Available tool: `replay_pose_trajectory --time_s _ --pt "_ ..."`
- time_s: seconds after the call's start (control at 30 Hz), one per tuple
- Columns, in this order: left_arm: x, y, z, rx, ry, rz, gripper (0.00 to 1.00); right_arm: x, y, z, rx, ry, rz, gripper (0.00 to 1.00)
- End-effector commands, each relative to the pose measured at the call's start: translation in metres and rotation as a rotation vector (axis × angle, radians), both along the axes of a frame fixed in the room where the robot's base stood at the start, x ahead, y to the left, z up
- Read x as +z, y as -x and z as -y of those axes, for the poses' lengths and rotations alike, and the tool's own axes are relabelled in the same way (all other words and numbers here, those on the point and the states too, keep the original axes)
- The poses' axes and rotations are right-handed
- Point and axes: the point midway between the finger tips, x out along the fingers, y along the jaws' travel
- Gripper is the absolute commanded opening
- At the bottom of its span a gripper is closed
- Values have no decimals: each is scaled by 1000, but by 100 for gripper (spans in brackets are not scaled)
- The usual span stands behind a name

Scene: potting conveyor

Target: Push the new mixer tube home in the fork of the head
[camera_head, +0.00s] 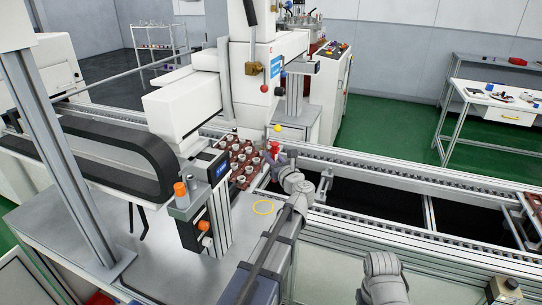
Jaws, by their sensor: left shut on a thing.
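My left gripper (280,158) is at the end of the arm reaching up from the bottom middle, beside the tray of small cups and below the white dispensing machine head (265,70). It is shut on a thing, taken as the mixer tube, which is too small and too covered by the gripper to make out. A small red part shows right at the gripper. The fork of the head cannot be made out, so I cannot tell how the tube sits against it. My right gripper is out of view; only part of that arm shows at the bottom right.
A brown tray (240,182) with several pale cups lies on the conveyor left of my gripper. A unit with a display and orange knobs (180,188) stands at its left. Conveyor rails (400,175) run right. The grey bench top near the yellow ring (263,207) is clear.

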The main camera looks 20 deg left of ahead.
Motion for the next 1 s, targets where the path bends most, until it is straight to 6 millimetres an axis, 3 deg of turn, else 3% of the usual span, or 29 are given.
replay_pose_trajectory --time_s 1.0 --pt "0 1 -14 1 0 0 0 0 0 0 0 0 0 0"
